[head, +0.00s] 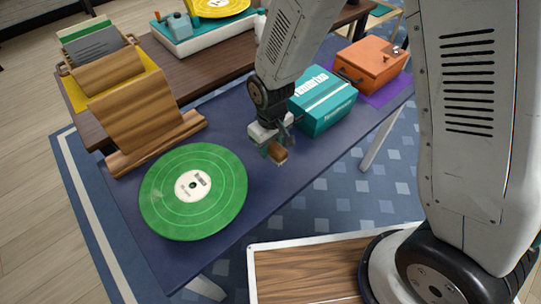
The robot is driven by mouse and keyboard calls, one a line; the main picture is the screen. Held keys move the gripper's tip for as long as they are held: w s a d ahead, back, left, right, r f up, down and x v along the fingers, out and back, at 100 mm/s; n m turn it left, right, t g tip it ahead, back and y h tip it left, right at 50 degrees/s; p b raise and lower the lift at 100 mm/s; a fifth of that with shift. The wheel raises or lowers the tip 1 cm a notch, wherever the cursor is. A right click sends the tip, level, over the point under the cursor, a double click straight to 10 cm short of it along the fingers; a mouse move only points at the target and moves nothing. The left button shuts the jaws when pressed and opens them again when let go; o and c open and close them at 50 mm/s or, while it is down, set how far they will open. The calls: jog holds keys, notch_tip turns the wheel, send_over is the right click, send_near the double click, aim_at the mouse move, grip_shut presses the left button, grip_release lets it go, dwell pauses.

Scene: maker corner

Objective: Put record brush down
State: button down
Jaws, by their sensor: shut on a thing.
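My gripper (272,145) is near the front edge of the blue-topped table (222,118), right of the green record. It is shut on the record brush (278,154), a small brown wooden piece that shows below the fingers. The rest of the brush is hidden by the gripper. I cannot tell whether the brush touches the tabletop or hangs just above it.
A green record (222,212) lies at the table's front left. A wooden stand (135,108) is behind it. A teal box (322,103) and an orange box (371,66) on a purple mat (392,92) stand to the right. A turntable (200,38) is at the back.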

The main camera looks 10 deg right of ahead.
aim_at(271, 166)
notch_tip(271, 166, down, 2)
jog(key=shift+a+f, duration=0.1)
jog(key=shift+f, duration=2.2)
jog(key=shift+f, duration=0.15)
jog(key=c, duration=0.9)
grip_release()
notch_tip(271, 166, up, 12)
jog(key=shift+r, duration=0.25)
